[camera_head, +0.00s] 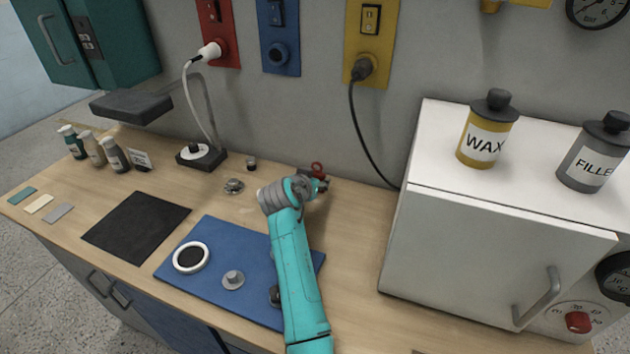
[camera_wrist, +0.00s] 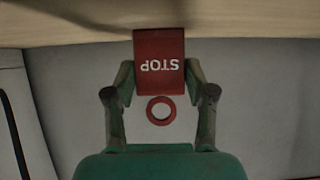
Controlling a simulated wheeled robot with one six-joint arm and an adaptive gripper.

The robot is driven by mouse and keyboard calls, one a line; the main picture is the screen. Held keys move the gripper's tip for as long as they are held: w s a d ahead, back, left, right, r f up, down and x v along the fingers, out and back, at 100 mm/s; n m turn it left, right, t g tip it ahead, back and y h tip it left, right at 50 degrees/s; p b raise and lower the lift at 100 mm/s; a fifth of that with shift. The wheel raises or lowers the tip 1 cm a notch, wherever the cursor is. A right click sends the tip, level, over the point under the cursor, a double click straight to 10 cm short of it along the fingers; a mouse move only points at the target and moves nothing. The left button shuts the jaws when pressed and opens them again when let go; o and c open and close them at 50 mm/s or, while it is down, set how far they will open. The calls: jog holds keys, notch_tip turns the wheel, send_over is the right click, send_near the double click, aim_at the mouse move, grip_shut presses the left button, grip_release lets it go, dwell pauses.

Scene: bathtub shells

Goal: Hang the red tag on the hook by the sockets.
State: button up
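The red tag (camera_wrist: 159,62) is marked STOP, upside down in the wrist view, with a red ring (camera_wrist: 161,111) at one end. My gripper (camera_wrist: 160,80) has a finger at each side edge of the tag, and both appear to touch it. In the head view the tag's ring (camera_head: 317,168) shows just beyond my gripper (camera_head: 308,186), low over the back of the workbench; whether the tag touches the bench is unclear. Red (camera_head: 218,30), blue (camera_head: 278,36) and yellow (camera_head: 370,40) socket panels are on the wall behind. I cannot make out a hook near them.
A white cabinet (camera_head: 485,255) with wax (camera_head: 487,130) and filler (camera_head: 596,152) bottles stands to the right. A black cable (camera_head: 352,120) hangs behind my gripper. A blue mat (camera_head: 215,265) with small parts lies in front, left of my arm.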

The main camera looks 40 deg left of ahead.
aim_at(317, 163)
jog(key=c, duration=0.5)
jog(key=shift+r, duration=3)
